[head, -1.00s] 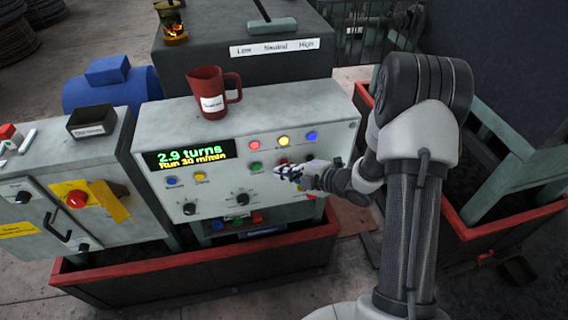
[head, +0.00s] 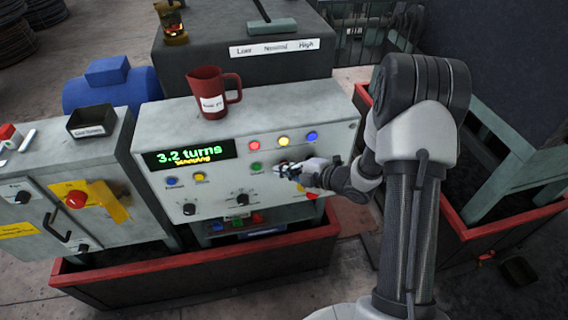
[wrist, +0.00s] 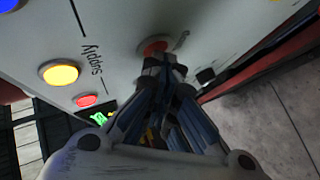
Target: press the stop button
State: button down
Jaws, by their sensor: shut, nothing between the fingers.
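The control panel (head: 225,208) is a pale box with a lit display (head: 188,155) that reads "3.2 turns" in green over a smaller yellow line, seemingly "Stopping". My gripper (head: 280,169) is shut and empty, with its tips at the panel's front face, right of the green button (head: 256,167). In the wrist view a red button (wrist: 153,46) sits right at the shut fingertips (wrist: 163,62), which cover its lower edge. The fingers appear to touch it. In the head view my gripper hides this button.
Red, yellow and blue round lights (head: 283,141) sit in a row above my gripper. Knobs (head: 243,199) are below left. A red mug (head: 209,95) stands on the panel's top. A separate red mushroom button (head: 76,199) is on the left cabinet.

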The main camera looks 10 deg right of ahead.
dwell(0.3)
jog(key=shift+s, duration=0.8)
jog(key=s+b, duration=0.1)
jog(key=s, duration=0.4)
jog(key=shift+b, duration=0.35)
dwell(0.5)
